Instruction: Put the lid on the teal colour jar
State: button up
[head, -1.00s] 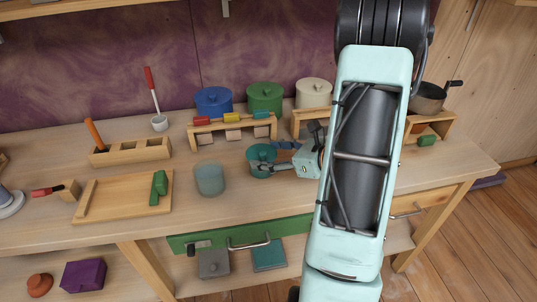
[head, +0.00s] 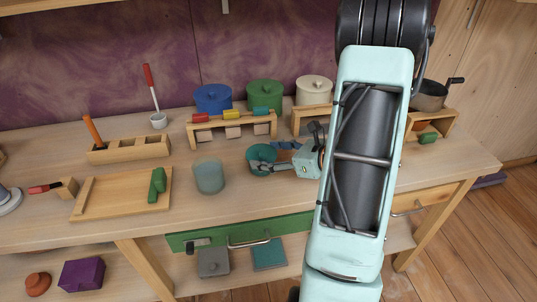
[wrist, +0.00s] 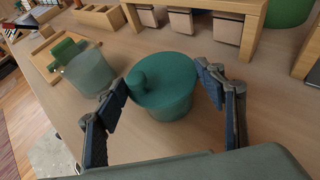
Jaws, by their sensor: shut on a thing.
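A teal pot-like jar (wrist: 172,108) stands on the bench. A round teal top (wrist: 172,72) with a small knob (wrist: 138,82) toward its left side shows on it in the wrist view. In the head view the teal jar (head: 255,152) is partly hidden by my gripper. My gripper (wrist: 163,78) has a finger at each side of the teal top and is shut on it. Whether the top sits fully on the jar or slightly above it I cannot tell. A frosted, pale teal cup (head: 208,178) stands to the left, also in the wrist view (wrist: 90,72).
A wooden rack with coloured blocks (head: 230,125) stands close behind. Blue (head: 213,98), green (head: 264,95) and cream (head: 313,90) lidded pots stand farther back. A wooden tray (head: 115,195) with a green piece lies at left. Bare bench lies in front of the jar.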

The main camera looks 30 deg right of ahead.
jog(key=o, duration=1.2)
jog(key=v, duration=1.2)
jog(key=shift+a+f, duration=0.1)
